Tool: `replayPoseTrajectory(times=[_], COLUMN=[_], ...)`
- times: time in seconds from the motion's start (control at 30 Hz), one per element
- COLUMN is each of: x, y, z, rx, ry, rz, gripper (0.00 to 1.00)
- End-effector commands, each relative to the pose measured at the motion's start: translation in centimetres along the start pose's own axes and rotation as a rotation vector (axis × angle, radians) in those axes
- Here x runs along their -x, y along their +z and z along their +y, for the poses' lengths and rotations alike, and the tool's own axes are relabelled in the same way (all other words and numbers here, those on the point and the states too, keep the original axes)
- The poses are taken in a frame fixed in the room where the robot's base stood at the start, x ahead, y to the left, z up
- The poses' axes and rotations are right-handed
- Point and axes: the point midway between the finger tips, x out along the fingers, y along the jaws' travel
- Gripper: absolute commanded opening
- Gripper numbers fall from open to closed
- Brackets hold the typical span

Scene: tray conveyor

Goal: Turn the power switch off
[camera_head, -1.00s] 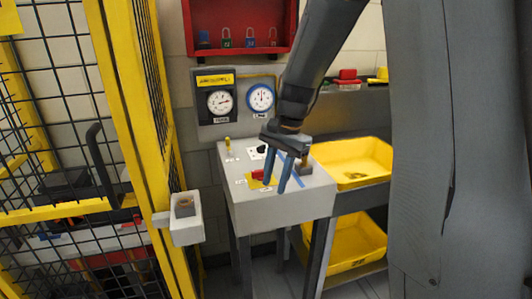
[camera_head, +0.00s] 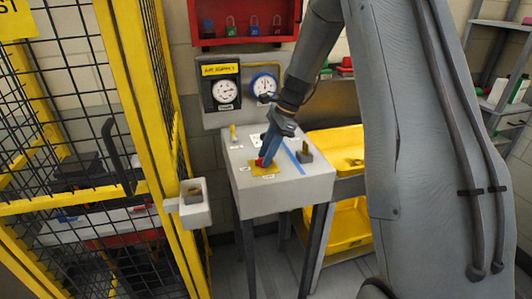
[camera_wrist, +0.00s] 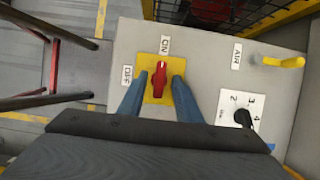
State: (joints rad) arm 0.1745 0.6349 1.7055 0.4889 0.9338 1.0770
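The power switch is a red rotary handle (camera_wrist: 160,80) on a yellow plate (camera_wrist: 149,94). Its long axis points towards the ON label (camera_wrist: 165,45); the OFF label (camera_wrist: 127,75) lies to its left in the wrist view. My gripper (camera_wrist: 158,82) is open, with one blue finger on each side of the handle and a small gap showing on both sides. In the head view, my gripper (camera_head: 264,160) points down at the yellow plate (camera_head: 262,170). The red handle (camera_head: 259,162) is mostly hidden there by the fingers.
Gauges (camera_head: 225,92) hang behind. A yellow fence (camera_head: 135,100) stands left and yellow bins (camera_head: 335,150) right.

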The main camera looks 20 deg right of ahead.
Motion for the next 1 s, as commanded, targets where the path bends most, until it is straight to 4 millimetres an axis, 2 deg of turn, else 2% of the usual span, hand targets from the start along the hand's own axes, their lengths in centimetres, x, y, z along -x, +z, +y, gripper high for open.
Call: replayPoseTrajectory(times=[0.33,0.53,1.0], x=[-0.55,-0.54,-0.71], y=[-0.02,-0.02,-0.05], z=[0.03,0.03,0.0], rx=[0.001,0.001,0.051], ry=[0.0,0.0,0.023], rz=[0.001,0.001,0.001], gripper=[0.31,0.0,0.0])
